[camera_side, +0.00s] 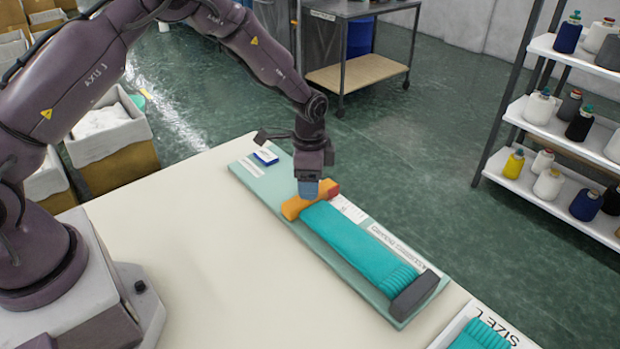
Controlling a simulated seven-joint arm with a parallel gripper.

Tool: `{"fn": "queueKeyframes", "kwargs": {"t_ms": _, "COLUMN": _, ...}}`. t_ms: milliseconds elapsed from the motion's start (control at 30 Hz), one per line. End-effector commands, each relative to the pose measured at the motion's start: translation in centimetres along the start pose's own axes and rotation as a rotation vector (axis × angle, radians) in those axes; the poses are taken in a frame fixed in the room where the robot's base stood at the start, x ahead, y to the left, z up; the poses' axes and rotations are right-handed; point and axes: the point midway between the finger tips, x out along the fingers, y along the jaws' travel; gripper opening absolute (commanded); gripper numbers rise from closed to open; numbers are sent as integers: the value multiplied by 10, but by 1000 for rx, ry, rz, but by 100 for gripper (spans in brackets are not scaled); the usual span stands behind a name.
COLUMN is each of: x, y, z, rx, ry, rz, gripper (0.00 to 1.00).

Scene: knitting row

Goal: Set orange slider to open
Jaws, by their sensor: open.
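The orange slider (294,207) lies across a pale green board (262,198), at the upper left end of a teal ribbed knitted piece (345,240). A small red part (333,191) shows at the slider's right end. My gripper (309,190) points down with its blue fingertips right at the slider's middle. The fingers hide part of the slider, and I cannot tell whether they touch it. The gap between the fingers is not visible from this side. A dark grey block (415,294) holds the other end of the knitted piece.
A blue and white block (266,157) sits at the board's far end. A white tray (448,338) with teal knit, marked SIZE L, is at the table's lower right. The cream table (215,275) is clear left of the board. A shelf of yarn cones (566,140) stands at right.

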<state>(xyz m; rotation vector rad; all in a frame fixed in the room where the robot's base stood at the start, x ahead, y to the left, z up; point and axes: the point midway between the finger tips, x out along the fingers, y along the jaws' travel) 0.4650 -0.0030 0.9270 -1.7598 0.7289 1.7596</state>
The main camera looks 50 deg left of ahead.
Motion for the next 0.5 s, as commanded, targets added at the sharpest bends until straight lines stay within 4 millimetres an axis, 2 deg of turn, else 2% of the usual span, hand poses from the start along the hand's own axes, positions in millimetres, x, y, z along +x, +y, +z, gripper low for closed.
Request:
{"fn": "queueKeyframes", "kwargs": {"t_ms": 233, "x": 1, "y": 0, "z": 0, "rx": 0, "ry": 0, "rz": 0, "gripper": 61}}
{"fn": "queueKeyframes", "kwargs": {"t_ms": 267, "x": 1, "y": 0, "z": 0, "rx": 0, "ry": 0, "rz": 0, "gripper": 56}}
{"fn": "queueKeyframes", "kwargs": {"t_ms": 500, "x": 1, "y": 0, "z": 0, "rx": 0, "ry": 0, "rz": 0, "gripper": 1}}
